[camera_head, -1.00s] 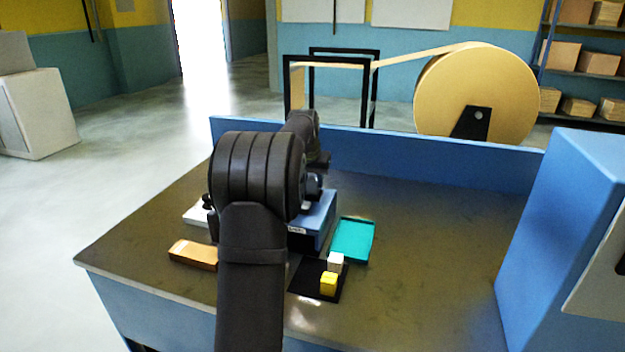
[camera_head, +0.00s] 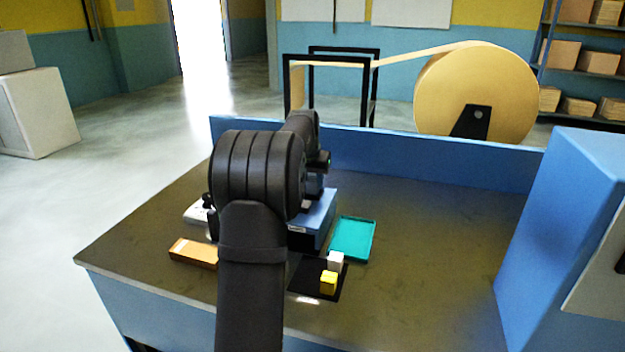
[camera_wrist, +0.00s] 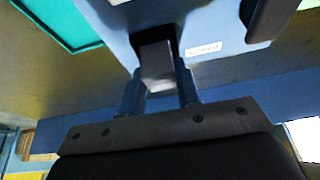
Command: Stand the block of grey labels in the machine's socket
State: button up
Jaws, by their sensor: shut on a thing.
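The grey block (camera_wrist: 157,66) is held between the two fingers of my gripper (camera_wrist: 160,88) in the wrist view. Its far end is at the dark opening of the socket (camera_wrist: 150,31) in the blue machine. I cannot tell how deep it sits, or whether it is fully inside the opening. A small white label (camera_wrist: 205,49) is on the machine face beside the socket. In the head view the blue machine (camera_head: 318,216) stands mid-table, partly hidden by my arm. The block and my fingertips cannot be made out there.
A teal tray (camera_head: 352,238) lies right of the machine. A black mat (camera_head: 304,278) in front carries a white cube (camera_head: 335,259) and a yellow cube (camera_head: 328,283). A brown box (camera_head: 194,252) and a white object (camera_head: 197,213) are at the left.

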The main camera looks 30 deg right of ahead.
jog(key=shift+f, duration=0.65)
dwell(0.4)
jog(key=o, duration=1.1)
jog(key=shift+c, duration=0.2)
jog(key=v, duration=1.7)
jog(key=shift+r, duration=0.2)
jog(key=shift+a, duration=0.1)
jog(key=x, duration=1.7)
jog(key=shift+f, duration=0.2)
jog(key=shift+r, duration=0.2)
